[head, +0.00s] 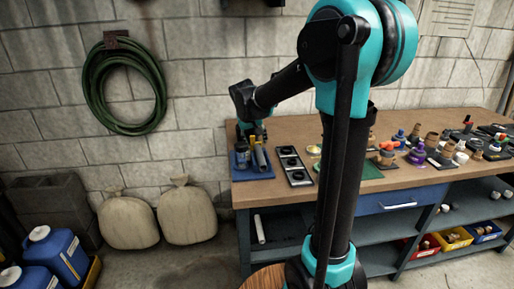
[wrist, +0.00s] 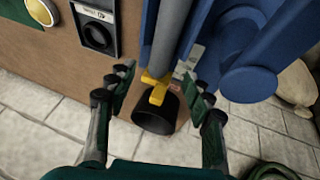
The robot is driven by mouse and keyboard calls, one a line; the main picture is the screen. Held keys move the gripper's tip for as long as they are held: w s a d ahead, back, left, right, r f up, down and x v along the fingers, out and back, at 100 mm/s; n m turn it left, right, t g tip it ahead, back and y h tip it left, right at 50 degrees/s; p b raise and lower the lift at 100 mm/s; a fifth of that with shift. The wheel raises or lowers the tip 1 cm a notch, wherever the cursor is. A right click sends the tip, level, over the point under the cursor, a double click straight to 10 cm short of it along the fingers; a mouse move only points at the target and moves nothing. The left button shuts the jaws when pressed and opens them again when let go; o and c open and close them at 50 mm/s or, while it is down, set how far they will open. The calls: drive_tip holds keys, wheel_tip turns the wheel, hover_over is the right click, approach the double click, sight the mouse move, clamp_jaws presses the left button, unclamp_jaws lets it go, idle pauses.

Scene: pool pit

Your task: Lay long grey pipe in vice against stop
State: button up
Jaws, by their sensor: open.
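The blue vice (head: 241,159) and grey pipe (head: 261,158) also show small at the bench's left end in the head view. My gripper (wrist: 160,88) is open, with one finger on each side of the pipe's near end. Contact between fingers and pipe is not clear. Whether the pipe touches a stop cannot be told.
A tray with black round sockets (head: 292,165) stands right of the vice on the bench (head: 335,186). Several small fittings crowd the bench's right side. A pale tube (head: 259,229) is on the lower shelf. Sacks (head: 187,214) stand on the floor to the left.

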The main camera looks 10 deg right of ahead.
sight(257, 147)
drive_tip(key=shift+x, duration=2.5)
clamp_jaws()
